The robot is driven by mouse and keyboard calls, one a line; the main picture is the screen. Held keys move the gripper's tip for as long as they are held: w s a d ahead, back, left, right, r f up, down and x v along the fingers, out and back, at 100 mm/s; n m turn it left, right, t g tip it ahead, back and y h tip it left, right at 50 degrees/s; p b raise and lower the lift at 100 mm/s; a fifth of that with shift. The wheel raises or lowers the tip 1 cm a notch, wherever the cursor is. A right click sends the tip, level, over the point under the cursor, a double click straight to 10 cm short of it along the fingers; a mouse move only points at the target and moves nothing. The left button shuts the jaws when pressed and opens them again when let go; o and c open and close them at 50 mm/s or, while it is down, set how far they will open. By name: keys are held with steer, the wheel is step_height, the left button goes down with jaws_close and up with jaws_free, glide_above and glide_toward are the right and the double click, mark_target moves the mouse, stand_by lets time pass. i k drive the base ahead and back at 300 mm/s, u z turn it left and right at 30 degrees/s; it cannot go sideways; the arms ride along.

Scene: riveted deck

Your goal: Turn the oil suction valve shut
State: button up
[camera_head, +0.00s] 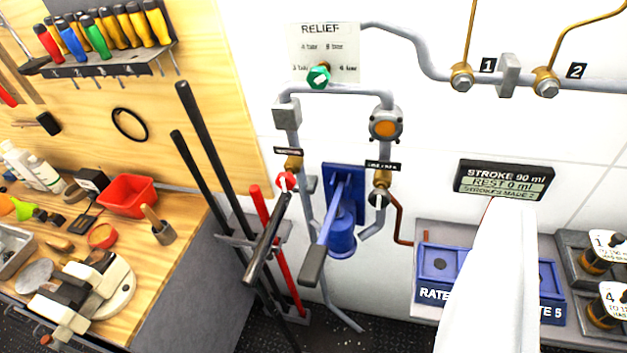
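Two brass valves sit on the grey pipework around the blue hand pump (342,236). The left valve (293,163) has a small black label above it and a red part (286,180) just below it. The right valve (382,178) has a black label above it and a dark round part below. Both labels are too small to read surely, so I cannot tell which is the oil suction valve or how far it is turned.
A green relief knob (319,77) sits above on the wall. Long bars stand in a floor rack (254,237) left of the pump. A workbench with a red bin (127,195) is at left. A white tapered shape covers part of the blue tray (437,270) at right.

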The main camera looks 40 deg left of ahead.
mark_target(285, 182)
steer(key=u, duration=1.2)
steer(key=k, duration=0.85)
steer(key=z, duration=0.65)
steer(key=i, duration=1)
steer(key=u, duration=0.05)
